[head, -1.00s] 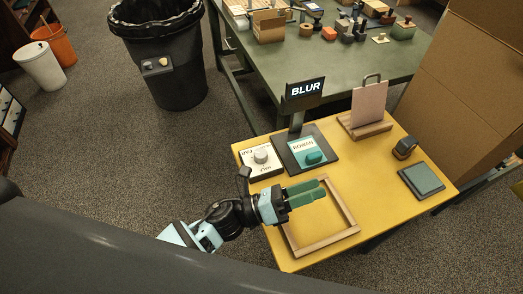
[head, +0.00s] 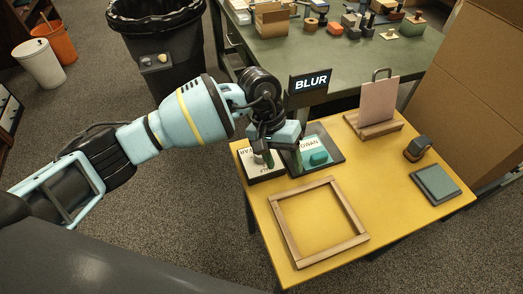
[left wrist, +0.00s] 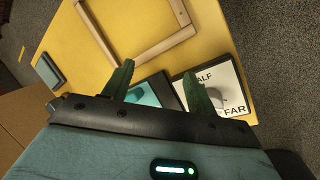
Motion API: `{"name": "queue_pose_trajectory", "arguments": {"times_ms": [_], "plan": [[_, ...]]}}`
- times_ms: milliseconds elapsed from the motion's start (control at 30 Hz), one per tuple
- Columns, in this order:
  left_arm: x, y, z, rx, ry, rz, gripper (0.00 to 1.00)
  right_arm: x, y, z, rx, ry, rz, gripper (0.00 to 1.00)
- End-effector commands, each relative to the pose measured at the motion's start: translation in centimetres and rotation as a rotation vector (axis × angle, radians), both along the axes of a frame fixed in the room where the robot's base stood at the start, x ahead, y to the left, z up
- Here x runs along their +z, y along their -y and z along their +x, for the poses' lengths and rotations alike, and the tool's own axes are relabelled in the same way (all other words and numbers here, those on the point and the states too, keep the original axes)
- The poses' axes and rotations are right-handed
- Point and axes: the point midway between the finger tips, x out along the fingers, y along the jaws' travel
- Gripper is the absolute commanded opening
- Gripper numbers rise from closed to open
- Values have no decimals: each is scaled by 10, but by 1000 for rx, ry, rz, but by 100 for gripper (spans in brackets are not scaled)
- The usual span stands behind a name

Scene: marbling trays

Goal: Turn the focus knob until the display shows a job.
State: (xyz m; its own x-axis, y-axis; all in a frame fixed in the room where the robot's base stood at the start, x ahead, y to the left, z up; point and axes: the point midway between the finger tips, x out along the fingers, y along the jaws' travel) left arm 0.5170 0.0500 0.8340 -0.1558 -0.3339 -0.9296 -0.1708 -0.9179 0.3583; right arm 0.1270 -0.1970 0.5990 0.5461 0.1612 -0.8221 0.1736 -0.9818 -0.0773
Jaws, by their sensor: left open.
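The white knob plate (head: 258,177) lies left of that base, partly covered by my left gripper (head: 281,158). The focus knob is hidden in the head view. In the left wrist view the round grey knob (left wrist: 234,96) shows on its plate, near HALF and FAR lettering, just right of my right-hand finger. My left gripper, also in the left wrist view (left wrist: 158,69), is open, its fingers apart and not around the knob. My right gripper is not in view.
The yellow table (head: 390,200) also holds a wooden frame (head: 352,242), a dark green pad (head: 437,185), a small dark block (head: 417,149) and a panel on a wooden stand (head: 378,101). Cardboard (head: 470,90) stands at right.

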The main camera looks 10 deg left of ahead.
Motion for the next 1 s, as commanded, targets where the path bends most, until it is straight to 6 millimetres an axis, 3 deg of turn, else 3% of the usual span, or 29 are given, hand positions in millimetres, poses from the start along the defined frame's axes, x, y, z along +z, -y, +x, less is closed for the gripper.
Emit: {"name": "queue_pose_trajectory", "arguments": {"times_ms": [100,200,333,500,667,1000], "plan": [[12,-35,29,-104,110,158,57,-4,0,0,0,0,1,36],[23,-54,44,-163,160,248,57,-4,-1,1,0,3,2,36],[30,-66,52,-195,186,305,57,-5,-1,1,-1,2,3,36],[31,-68,53,-199,189,311,57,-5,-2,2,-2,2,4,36],[20,-67,52,-199,185,308,57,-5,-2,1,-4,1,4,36],[-29,-65,51,-199,186,306,57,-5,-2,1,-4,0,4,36]]}}
